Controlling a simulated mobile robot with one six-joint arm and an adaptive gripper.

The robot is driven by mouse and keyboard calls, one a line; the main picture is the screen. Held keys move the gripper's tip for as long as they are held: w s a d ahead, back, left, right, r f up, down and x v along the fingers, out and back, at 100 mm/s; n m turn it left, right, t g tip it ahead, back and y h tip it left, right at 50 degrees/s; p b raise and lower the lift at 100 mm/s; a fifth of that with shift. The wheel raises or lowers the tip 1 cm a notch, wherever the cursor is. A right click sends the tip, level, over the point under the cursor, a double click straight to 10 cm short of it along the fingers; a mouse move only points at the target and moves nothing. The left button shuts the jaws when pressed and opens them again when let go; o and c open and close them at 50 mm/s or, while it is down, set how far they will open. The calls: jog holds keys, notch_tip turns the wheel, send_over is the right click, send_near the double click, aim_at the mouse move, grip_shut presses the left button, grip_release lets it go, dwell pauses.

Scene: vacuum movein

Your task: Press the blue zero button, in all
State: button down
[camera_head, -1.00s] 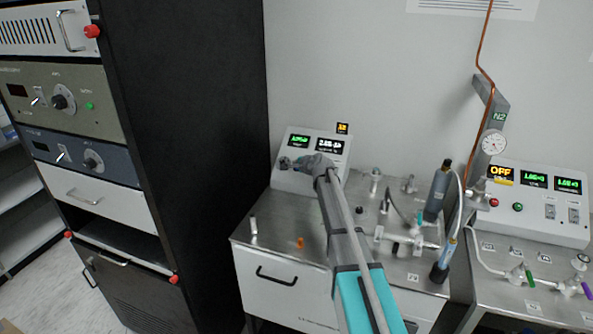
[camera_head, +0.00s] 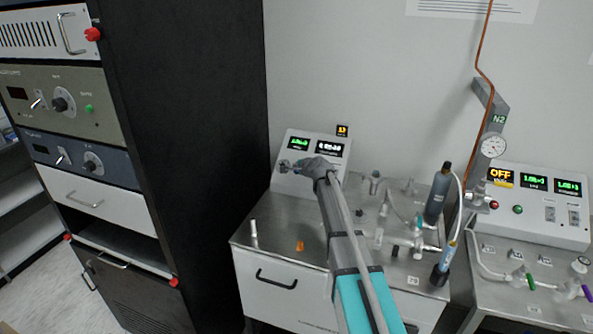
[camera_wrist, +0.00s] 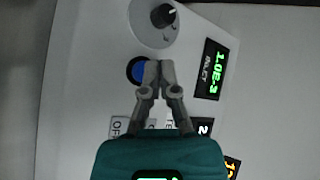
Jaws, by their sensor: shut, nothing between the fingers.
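The blue button (camera_wrist: 138,70) is round with a dark ring and sits on the sloped white face of the instrument box. In the wrist view it lies just left of the fingertips of my gripper (camera_wrist: 158,68), which partly overlap its right edge. My gripper is shut with nothing between the fingers. I cannot tell whether the fingertips touch the panel.
A black knob (camera_wrist: 163,15) on a grey disc is above the button, and a green display (camera_wrist: 211,69) is to the right. The box stands on a steel bench (camera_head: 270,232) with valves and a grey cylinder (camera_head: 437,195). A tall black rack (camera_head: 195,130) is at left.

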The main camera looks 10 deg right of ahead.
jog(key=shift+w+d+f+b, duration=0.2)
jog(key=shift+w+f+b, duration=0.25)
jog(key=shift+f+b, duration=0.25)
dwell(1.6)
jog(key=shift+r, duration=0.1)
jog(key=shift+s+a+r+p, duration=0.25)
jog(key=shift+s+r+p, duration=0.2)
jog(key=shift+r+p, duration=0.25)
dwell(0.5)
jog(key=s+r+p, duration=0.1)
jog(key=a+r+p, duration=0.1)
jog(key=s+r+p, duration=0.1)
jog(key=p, duration=0.1)
jog(key=shift+s+a+r, duration=0.25)
jog(key=shift+s+r, duration=0.05)
jog(key=shift+r, duration=0.1)
jog(key=shift+s, duration=0.1)
dwell(0.6)
